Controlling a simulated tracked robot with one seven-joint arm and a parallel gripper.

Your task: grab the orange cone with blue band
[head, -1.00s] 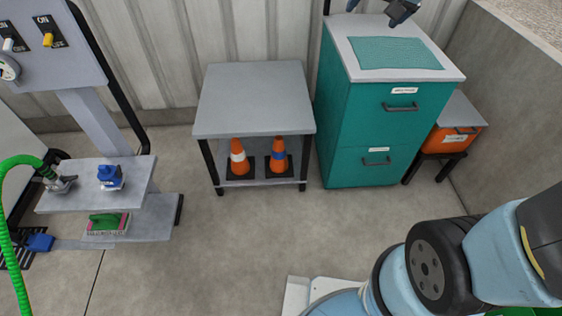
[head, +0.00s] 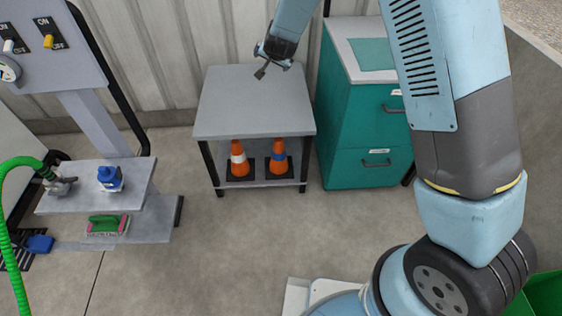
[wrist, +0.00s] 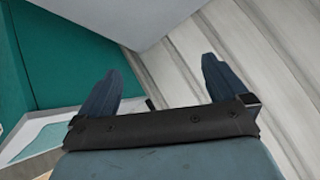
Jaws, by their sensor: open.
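The orange cone with the blue band (head: 278,159) stands upright on a black base on the lower shelf of the small grey table, at the right. A second orange cone with a white band (head: 239,160) stands to its left on the same shelf. My gripper (head: 261,73) is above the grey tabletop, near its back edge, higher than both cones and apart from them. In the wrist view my gripper (wrist: 162,82) shows two spread fingers with nothing between them. No cone shows in the wrist view.
The grey tabletop (head: 254,100) roofs the cones' shelf, with black legs at the corners. A teal cabinet (head: 345,160) stands close on the right. The floor in front is clear.

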